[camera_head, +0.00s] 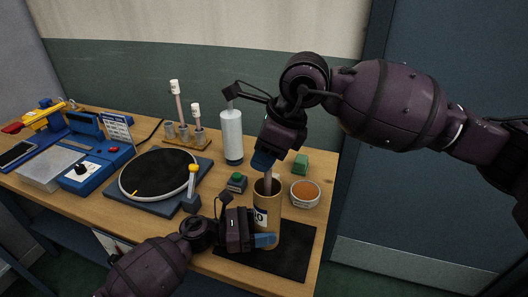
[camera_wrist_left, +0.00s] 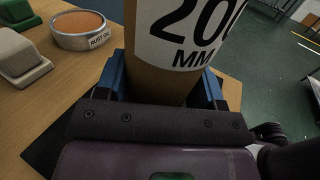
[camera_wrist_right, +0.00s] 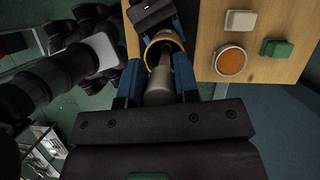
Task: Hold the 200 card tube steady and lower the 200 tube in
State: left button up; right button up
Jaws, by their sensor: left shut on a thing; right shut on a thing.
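The 200 card tube (camera_head: 267,205) stands upright on a black mat (camera_head: 290,262) at the right front of the bench. In the left wrist view its label reading 200 MM (camera_wrist_left: 190,35) fills the top. My left gripper (camera_head: 262,240) is shut around the card tube low down; its blue fingers flank it. My right gripper (camera_head: 264,163) is above the card tube, shut on the 200 tube (camera_wrist_right: 159,85), a grey tube. In the right wrist view the grey tube's lower end is inside the card tube's mouth (camera_wrist_right: 165,42). Its depth inside is hidden.
A bowl labelled rust oil (camera_head: 305,193) and a green block (camera_head: 300,165) stand right of the card tube. A white bottle (camera_head: 231,135), a small green-topped box (camera_head: 236,183) and a black turntable (camera_head: 158,173) are to the left. The mat's front is clear.

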jog(key=shift+f, duration=2.95)
dwell(0.7)
jog(key=o, duration=0.8)
jog(key=shift+o, duration=0.3)
jog(key=shift+o, duration=0.3)
jog(key=shift+r, duration=3.5)
pick_arm(q)
jog(key=o, duration=1)
jog(key=shift+a, duration=0.15)
